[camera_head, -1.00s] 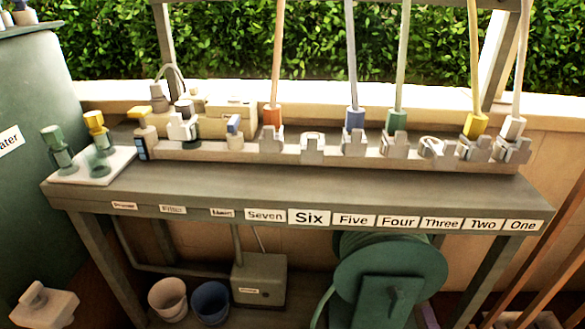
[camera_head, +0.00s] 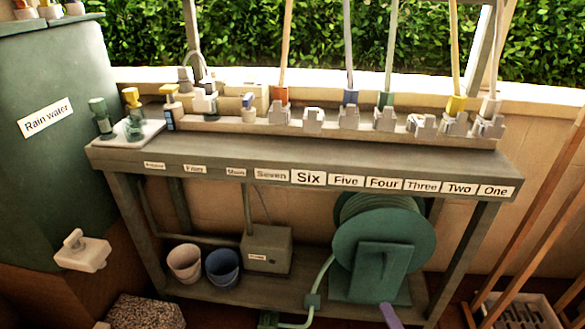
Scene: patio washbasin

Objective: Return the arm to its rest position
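Neither of my arms nor grippers shows in the head view. The grey-green bench (camera_head: 300,158) stands across the middle, with a row of pale holders (camera_head: 349,118) along its back. Labels along the front edge read Seven (camera_head: 272,175), Six (camera_head: 308,178) and on down to One (camera_head: 495,191).
A green Rain water tank (camera_head: 60,170) with a pale tap (camera_head: 82,252) stands at left. Under the bench are a pinkish bucket (camera_head: 185,263), a blue bucket (camera_head: 222,266), a grey box (camera_head: 266,250) and a green hose reel (camera_head: 384,250). Wooden slats (camera_head: 545,220) lean at right.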

